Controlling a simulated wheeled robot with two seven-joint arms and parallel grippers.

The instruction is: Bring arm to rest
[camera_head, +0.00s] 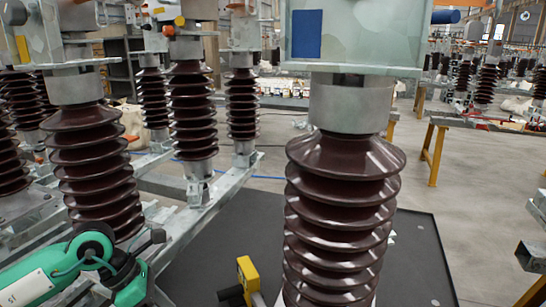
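My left arm (35,285), green and white with black parts, reaches in from the lower left. It bends at a green joint and runs down to the bottom edge. I can make out no fingertips on it. My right arm and gripper do not show. A large dark brown ribbed insulator column (340,215) with a grey metal cap stands right of centre. A yellow block (248,272) with black parts beside it shows at the bottom, left of this column; I cannot tell what it belongs to.
Another brown insulator (97,170) stands close behind my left arm on a grey metal frame (205,205). More insulators stand behind it. A dark mat (420,265) lies under the large column. Metal beam ends (533,256) jut in at right. Grey floor (475,210) is open between.

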